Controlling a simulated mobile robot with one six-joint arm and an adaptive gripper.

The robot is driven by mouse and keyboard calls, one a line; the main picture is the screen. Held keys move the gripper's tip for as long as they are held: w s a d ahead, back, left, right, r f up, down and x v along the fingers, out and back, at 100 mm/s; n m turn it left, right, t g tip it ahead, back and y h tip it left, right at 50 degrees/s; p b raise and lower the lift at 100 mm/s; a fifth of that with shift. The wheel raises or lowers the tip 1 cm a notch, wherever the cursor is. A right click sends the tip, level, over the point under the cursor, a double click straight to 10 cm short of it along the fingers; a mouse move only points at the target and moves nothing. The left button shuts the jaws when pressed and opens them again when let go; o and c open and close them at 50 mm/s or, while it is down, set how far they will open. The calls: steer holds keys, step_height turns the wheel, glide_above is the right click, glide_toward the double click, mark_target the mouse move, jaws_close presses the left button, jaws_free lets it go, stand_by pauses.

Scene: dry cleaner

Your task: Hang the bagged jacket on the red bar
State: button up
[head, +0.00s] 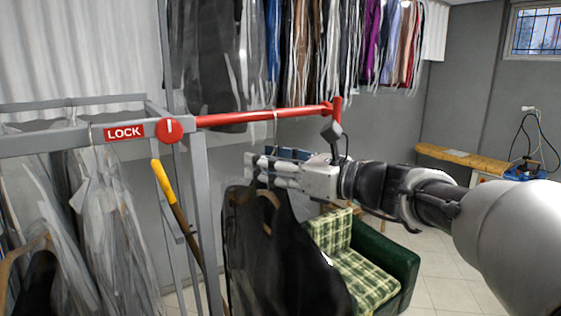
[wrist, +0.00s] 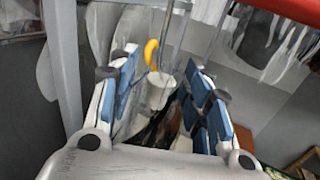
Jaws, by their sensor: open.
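The black jacket (head: 285,260) in its clear bag hangs upright on a hanger below the red bar (head: 250,117). The hanger's wire hook (head: 275,122) reaches up to the bar and appears to loop over it. My gripper (head: 250,170) is below the bar, at the hanger's neck above the jacket's shoulders. In the wrist view my gripper (wrist: 160,68) has its blue-padded fingers spread apart, with a thin wire rising beyond them. The red bar crosses the top right corner there (wrist: 290,8). Contact between fingers and hanger cannot be made out.
A grey rack with a red LOCK sign (head: 124,132) stands at left, with bagged clothes (head: 110,220) on it. A yellow-ended stick (head: 165,190) leans by its post. A green plaid armchair (head: 360,275) stands behind the jacket. More garments hang at the back.

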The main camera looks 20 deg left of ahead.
steer(key=v, duration=1.1)
steer(key=shift+r, duration=0.2)
steer(key=shift+s, duration=0.15)
steer(key=s+d, duration=1)
steer(key=d, duration=0.2)
steer(key=shift+s+d+p, duration=0.15)
steer(key=shift+s+p, duration=0.05)
steer(key=shift+p, duration=0.25)
